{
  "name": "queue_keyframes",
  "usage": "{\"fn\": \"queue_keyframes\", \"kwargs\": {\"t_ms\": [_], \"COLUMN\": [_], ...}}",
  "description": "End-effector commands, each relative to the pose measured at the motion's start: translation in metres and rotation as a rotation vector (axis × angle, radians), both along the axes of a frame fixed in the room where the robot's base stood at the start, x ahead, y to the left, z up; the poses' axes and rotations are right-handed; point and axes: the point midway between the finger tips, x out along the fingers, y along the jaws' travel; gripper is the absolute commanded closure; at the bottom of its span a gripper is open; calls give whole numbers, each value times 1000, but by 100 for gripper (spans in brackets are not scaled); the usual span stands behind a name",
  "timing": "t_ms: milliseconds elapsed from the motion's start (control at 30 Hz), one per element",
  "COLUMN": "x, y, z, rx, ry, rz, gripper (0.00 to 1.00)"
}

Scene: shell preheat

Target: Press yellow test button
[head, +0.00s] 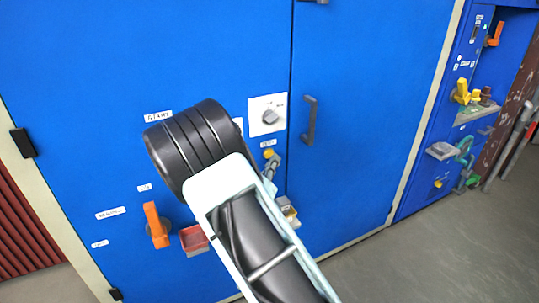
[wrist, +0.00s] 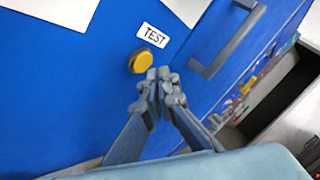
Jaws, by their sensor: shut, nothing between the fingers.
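The yellow test button (wrist: 142,61) is a round knob on the blue cabinet front, just under a white label reading TEST (wrist: 153,35). In the head view the yellow button (head: 268,153) shows small, just right of my dark arm link. My gripper (wrist: 158,74) is shut and empty, its fingertips together just right of and slightly below the button in the wrist view. I cannot tell whether the tips touch the panel. In the head view my gripper (head: 270,166) is partly hidden by my own arm.
A grey door handle (head: 309,120) stands out right of the button. A rotary switch (head: 269,116) sits above it. An orange lever (head: 156,225) and a red tray (head: 194,239) are at lower left. Open floor (head: 440,260) lies at right.

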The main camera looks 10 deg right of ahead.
Motion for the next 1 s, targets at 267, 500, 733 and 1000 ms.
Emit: {"fn": "queue_keyframes", "kwargs": {"t_ms": [267, 500, 733, 1000], "x": [4, 8, 8, 11], "y": [1, 3, 3, 3], "z": [1, 0, 0, 0], "rx": [0, 0, 0, -1], "ry": [0, 1, 0, 0], "rz": [0, -1, 0, 0], "gripper": [100, 100, 100, 100]}}
